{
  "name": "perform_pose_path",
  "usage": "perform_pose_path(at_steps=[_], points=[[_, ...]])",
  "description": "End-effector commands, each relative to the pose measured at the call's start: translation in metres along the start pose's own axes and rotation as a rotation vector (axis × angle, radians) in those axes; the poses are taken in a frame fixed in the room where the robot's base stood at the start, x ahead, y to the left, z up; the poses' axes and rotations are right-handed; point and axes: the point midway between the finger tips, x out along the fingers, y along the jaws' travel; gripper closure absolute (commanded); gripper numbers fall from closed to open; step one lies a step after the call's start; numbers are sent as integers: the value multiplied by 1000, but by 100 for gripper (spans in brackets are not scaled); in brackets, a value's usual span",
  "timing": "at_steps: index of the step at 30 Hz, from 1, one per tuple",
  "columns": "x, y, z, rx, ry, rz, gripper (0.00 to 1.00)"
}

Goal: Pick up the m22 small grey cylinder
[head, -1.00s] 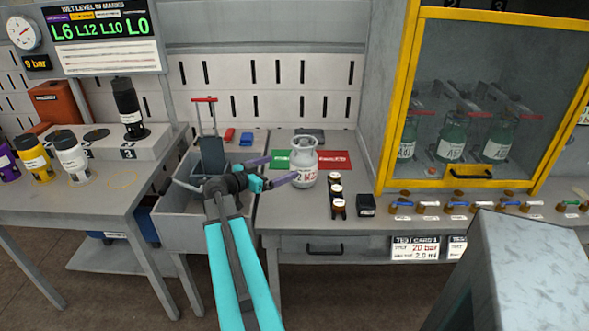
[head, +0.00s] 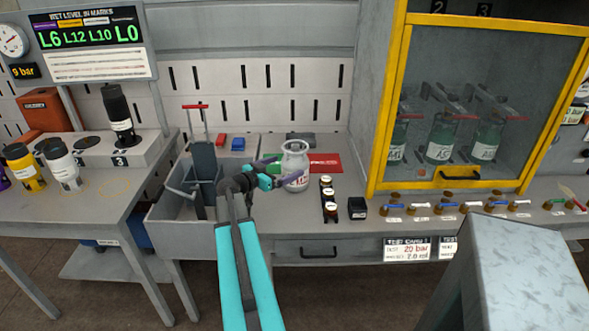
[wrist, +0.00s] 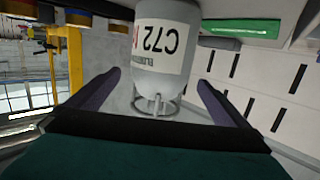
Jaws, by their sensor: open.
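The small grey cylinder (head: 295,170) stands upright on the bench, with a collar ring at its top and a white label with red and dark marks. In the wrist view the cylinder (wrist: 165,45) appears upside down, its collar towards me and its label only partly readable. My gripper (head: 285,171) is open, with one purple finger to each side of the cylinder. In the wrist view my gripper (wrist: 159,80) shows gaps between both fingers and the cylinder, so it is not clasped. One finger crosses the cylinder's front in the head view.
A red mat (head: 325,162) lies behind the cylinder. Dark small jars (head: 328,200) and a black block (head: 357,208) stand to its right. A grey bin (head: 180,232) with a trolley lies left. A yellow-framed cabinet (head: 375,150) stands right.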

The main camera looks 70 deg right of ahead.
Motion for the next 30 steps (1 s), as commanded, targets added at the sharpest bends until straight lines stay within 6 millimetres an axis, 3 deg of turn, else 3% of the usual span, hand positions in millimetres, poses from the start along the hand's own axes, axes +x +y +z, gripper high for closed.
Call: perform_pose_path(at_steps=[4, 20, 30], points=[[12, 0, 0, -1, 0, 0, 0], [18, -1, -1, 0, 0, -1, 0], [52, -3, -2, -1, 0, -1, 0]])
